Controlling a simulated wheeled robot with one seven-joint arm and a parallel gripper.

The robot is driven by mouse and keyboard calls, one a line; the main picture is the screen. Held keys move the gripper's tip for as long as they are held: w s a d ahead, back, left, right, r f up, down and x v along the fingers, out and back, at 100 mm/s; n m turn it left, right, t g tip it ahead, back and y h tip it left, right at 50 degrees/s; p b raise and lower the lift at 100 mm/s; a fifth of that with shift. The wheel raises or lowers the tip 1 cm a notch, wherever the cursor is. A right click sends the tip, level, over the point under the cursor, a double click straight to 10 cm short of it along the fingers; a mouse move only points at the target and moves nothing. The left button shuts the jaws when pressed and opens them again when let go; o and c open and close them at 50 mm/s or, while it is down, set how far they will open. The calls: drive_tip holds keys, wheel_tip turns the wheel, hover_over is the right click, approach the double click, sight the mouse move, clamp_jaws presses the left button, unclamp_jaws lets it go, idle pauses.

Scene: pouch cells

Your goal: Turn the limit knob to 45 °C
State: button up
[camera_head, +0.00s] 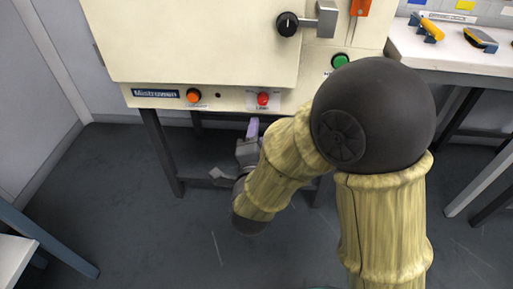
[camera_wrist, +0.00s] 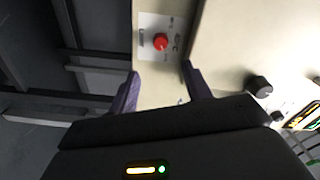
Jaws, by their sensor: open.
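A small red round control (camera_head: 263,99) sits on a white label plate on the lower front strip of the cream cabinet. In the wrist view the red control (camera_wrist: 160,41) shows dark marks and lettering beside it, too small to read surely. I cannot tell its setting. My gripper (camera_wrist: 160,70) is open and empty, its purple fingers apart, with the red control between and beyond their tips. In the head view my gripper (camera_head: 252,130) is just below the control, mostly hidden by my arm. A black knob (camera_head: 288,23) with a white pointer mark is on the cabinet above.
The cream cabinet (camera_head: 190,45) has a grey handle (camera_head: 326,18), an orange button (camera_head: 193,96) and a green button (camera_head: 340,61). Its dark legs (camera_head: 160,150) stand below. A bench (camera_head: 450,55) with tools is at right. The dark floor (camera_head: 130,230) is open in front.

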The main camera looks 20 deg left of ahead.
drive_tip(key=b+v, duration=0.2)
drive_tip(key=v, duration=0.3)
drive_tip(key=shift+s, duration=0.25)
drive_tip(key=shift+w, duration=0.1)
